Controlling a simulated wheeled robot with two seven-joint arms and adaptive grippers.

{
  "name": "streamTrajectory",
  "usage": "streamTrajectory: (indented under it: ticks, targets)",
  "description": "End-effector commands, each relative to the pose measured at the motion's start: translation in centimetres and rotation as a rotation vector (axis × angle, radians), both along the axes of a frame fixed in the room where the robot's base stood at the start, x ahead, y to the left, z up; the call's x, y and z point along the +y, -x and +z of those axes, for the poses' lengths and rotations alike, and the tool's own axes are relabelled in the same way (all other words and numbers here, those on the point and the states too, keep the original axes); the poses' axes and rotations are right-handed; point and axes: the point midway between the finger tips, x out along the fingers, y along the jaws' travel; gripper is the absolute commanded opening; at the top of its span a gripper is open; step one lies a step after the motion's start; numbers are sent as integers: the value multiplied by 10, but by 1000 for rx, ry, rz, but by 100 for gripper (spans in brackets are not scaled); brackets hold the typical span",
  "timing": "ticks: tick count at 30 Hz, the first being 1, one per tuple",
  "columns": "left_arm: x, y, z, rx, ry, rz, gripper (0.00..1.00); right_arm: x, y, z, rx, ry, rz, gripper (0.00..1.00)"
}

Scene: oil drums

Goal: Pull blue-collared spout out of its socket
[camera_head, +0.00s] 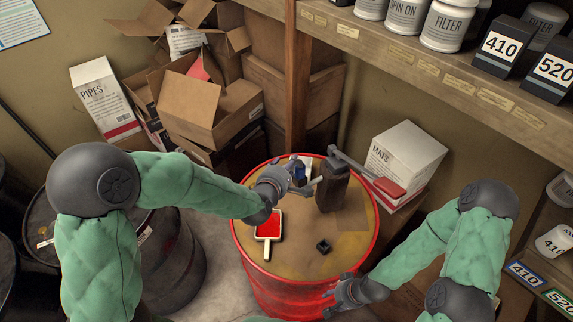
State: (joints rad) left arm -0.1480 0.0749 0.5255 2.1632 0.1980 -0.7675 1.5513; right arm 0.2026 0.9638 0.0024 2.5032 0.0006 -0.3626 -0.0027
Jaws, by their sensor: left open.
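The blue-collared spout (298,165) is at the far part of the red-rimmed drum top (300,247), beside a dark upright block-like fitting (332,187). Its blue part shows just beyond my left gripper. My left gripper (303,183) is open, with its fingers close to the spout. I cannot tell whether they touch it. The socket and lower spout are hidden behind the gripper. My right gripper (332,299) is low, by the front right side of the drum, apart from the spout. Its jaws are too small to read.
A red-and-white paddle-like item (268,226) and a small black piece (323,246) lie on the drum top. A red-ended lever (389,187) sticks out to the right. A MATS box (405,152), cardboard boxes (207,108) and a shelf (420,62) stand behind. Dark drums (160,262) stand left.

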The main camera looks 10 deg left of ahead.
Motion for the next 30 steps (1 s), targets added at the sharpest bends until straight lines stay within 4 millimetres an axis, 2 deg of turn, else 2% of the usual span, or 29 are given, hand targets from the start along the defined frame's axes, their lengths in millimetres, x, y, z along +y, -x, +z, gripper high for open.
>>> streamTrajectory:
  ticks: [12, 18, 23, 24, 26, 30]
  targets:
    - [-1, -5, -2, -1, 0, 0, 53, 0, 0, 0, 0, 0, 0, 40]
    - [-1, -5, -2, -1, 0, 0, 0, 0, 0, 0, 0, 0, 0, 40]
    - [-1, -5, -2, 0, 0, 0, 0, 0, 0, 0, 0, 0, 0, 40]
    - [-1, -5, -2, 0, 0, 0, 15, 0, 0, 0, 0, 0, 0, 40]
    - [-1, -5, -2, 0, 0, 0, 0, 0, 0, 0, 0, 0, 0, 40]
    - [-1, -5, -2, 0, -1, 0, 0, 0, 0, 0, 0, 0, 0, 40]
